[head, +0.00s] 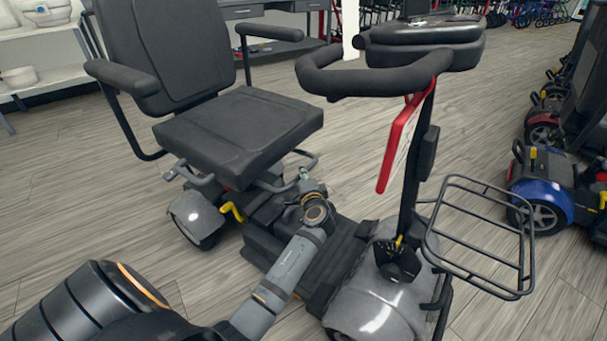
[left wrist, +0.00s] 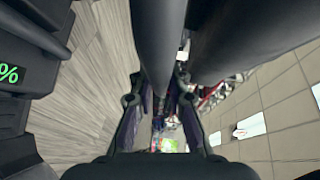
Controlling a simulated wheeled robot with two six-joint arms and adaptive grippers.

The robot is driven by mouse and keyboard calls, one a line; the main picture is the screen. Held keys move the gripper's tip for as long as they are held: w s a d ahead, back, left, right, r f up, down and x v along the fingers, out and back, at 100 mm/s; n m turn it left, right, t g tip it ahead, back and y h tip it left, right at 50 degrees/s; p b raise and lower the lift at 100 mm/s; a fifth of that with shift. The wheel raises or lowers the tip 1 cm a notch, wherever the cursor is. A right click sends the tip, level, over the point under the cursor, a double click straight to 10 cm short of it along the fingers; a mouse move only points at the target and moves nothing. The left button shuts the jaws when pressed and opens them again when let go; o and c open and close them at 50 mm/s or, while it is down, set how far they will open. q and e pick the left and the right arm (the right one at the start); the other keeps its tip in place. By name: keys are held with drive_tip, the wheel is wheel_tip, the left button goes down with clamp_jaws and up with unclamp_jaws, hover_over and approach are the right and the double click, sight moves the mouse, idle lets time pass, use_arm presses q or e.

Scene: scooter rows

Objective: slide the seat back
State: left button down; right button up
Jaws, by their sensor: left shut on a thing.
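The scooter's black padded seat (head: 240,130) has a tall backrest (head: 170,45) and two armrests. A grey tubular bar (head: 185,174) runs under the seat's front edge and shows at both sides. My left gripper (head: 304,181) is at the bar's right end, just below the seat's front corner. In the left wrist view, a dark round bar (left wrist: 158,40) passes between the fingers of my left gripper (left wrist: 158,88), which is shut on it. The exact contact is hidden in the head view. My right gripper is out of view.
The tiller with black handlebar (head: 385,78) and red-edged sign (head: 400,145) stands right of my left arm. A wire basket (head: 480,236) is on the scooter's front. A yellow lever (head: 231,211) sits low beside the seat. A blue scooter (head: 541,192) stands right; wood-look floor lies between.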

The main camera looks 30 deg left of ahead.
use_arm(q)
drive_tip(key=a+p, duration=0.2)
drive_tip(key=a, duration=0.8)
drive_tip(key=shift+w+a, duration=0.15)
drive_tip(key=shift+r, duration=0.1)
drive_tip(key=c, duration=1.3)
unclamp_jaws()
drive_tip(key=shift+a, duration=0.15)
drive_tip(key=shift+c, duration=0.2)
drive_tip(key=shift+o, duration=0.2)
drive_tip(key=v, duration=1.2)
